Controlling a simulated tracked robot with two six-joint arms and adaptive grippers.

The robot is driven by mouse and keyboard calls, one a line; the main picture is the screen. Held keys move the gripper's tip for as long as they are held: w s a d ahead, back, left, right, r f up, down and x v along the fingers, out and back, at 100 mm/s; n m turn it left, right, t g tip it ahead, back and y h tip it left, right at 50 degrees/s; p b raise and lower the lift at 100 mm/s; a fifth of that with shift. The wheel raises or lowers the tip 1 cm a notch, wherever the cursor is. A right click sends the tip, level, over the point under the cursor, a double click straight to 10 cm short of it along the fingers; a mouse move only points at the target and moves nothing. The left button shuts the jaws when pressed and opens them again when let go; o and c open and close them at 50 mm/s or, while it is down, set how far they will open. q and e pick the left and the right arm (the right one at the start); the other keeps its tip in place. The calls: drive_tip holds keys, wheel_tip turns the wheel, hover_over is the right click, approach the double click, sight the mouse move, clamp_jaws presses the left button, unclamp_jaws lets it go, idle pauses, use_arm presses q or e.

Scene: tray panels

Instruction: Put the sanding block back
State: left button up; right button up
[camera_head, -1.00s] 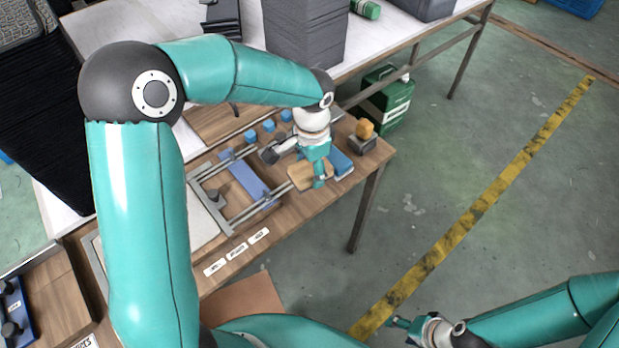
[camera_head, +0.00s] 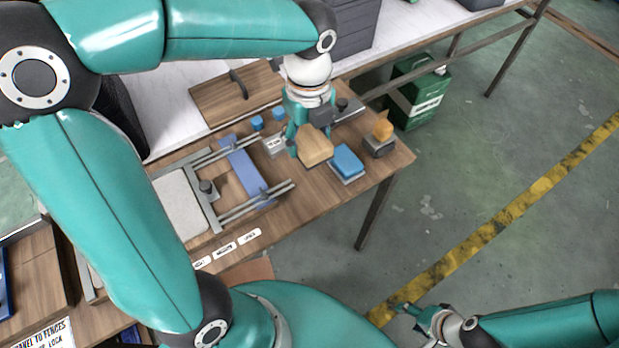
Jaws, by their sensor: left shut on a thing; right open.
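The sanding block appears to be the tan block (camera_head: 315,149) near the right end of the wooden bench. My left gripper (camera_head: 306,130) points down from above and is shut on this block, with its fingers partly hidden behind it. I cannot tell whether the block touches the bench or is slightly raised. A blue block (camera_head: 347,163) on a pale base lies just to its right. My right gripper (camera_head: 415,312) is open and empty at the lower right, over the floor, away from the bench.
A metal-railed fixture with a blue bar (camera_head: 246,172) lies left of the tan block. A small labelled grey piece (camera_head: 274,145) and blue caps (camera_head: 257,123) sit behind. An orange-topped grey block (camera_head: 380,144) stands near the right edge. White labels (camera_head: 224,249) line the front.

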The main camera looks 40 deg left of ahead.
use_arm(q)
hover_over(308, 186)
wheel_tip(308, 186, down, 11)
drive_tip(key=shift+r+b, duration=0.1)
drive_tip(key=shift+b, duration=0.35)
drive_tip(key=shift+f+b, duration=0.3)
drive_tip(key=shift+f, duration=1.95)
drive_tip(key=shift+s+f, duration=0.1)
drive_tip(key=o, duration=1.2)
drive_tip(key=shift+r, duration=0.2)
wheel_tip(308, 186, up, 12)
drive_tip(key=shift+f+p, duration=0.1)
drive_tip(key=shift+p, duration=0.65)
